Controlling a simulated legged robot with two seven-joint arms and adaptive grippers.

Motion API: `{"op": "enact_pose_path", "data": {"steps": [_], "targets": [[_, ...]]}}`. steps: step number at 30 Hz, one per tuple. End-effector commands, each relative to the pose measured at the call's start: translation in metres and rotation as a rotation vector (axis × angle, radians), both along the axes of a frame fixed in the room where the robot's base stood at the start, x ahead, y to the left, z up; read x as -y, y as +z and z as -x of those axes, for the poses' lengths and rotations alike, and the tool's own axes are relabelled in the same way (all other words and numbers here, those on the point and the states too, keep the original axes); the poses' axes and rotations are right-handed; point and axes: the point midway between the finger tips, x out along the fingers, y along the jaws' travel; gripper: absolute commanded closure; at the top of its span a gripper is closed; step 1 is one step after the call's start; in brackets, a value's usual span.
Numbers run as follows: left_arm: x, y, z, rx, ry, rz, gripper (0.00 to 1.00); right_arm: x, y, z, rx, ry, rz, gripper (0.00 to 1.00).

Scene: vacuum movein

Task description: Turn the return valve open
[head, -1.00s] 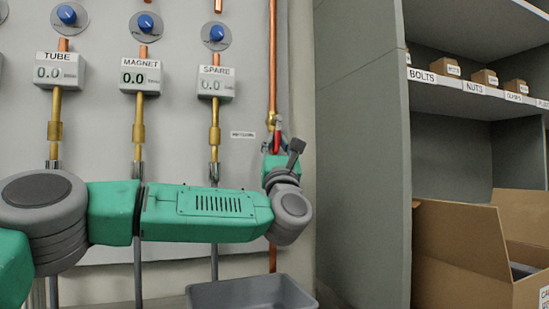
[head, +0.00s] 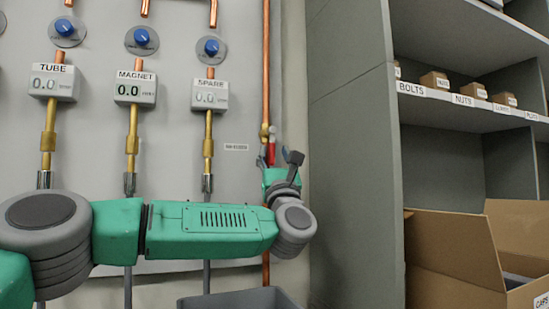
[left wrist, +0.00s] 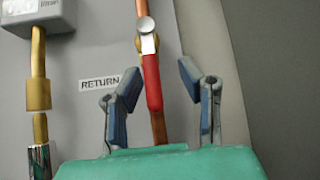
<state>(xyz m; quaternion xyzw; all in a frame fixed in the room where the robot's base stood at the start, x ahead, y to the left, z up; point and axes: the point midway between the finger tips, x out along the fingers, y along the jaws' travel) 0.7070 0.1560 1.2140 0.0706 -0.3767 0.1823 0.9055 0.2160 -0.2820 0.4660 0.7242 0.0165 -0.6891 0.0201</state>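The return valve has a red lever handle (left wrist: 151,82) that hangs down along the copper pipe (left wrist: 158,125), below a brass body and a silver nut. A "RETURN" label (left wrist: 100,83) is on the wall to its left. My left gripper (left wrist: 160,84) is open, with one finger on each side of the handle in the picture. I see no clear contact, and the depth gap is hard to judge. The left gripper also shows in the head view (head: 274,157). My right gripper is out of view.
Gauges labelled TUBE (head: 53,83), MAGNET (head: 136,89) and SPARE (head: 210,95) with blue knobs are on the wall at left. A grey shelf panel (head: 350,180) stands close to the valve's right. A grey bin (head: 240,300) and an open cardboard box (head: 450,255) are below.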

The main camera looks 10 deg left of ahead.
Motion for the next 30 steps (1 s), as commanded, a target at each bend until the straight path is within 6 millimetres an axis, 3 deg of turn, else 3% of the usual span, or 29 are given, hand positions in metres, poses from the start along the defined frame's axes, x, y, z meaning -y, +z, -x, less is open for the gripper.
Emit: {"op": "enact_pose_path", "data": {"steps": [7,21,30], "targets": [[0.001,-0.006,0.006,0.001,0.001,0.001,0.67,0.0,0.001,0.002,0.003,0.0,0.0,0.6],[0.03,-0.072,0.064,-0.002,-0.002,-0.002,0.67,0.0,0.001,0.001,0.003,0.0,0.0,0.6],[0.036,-0.087,0.077,-0.002,-0.001,-0.002,0.67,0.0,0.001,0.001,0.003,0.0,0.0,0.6]]}}
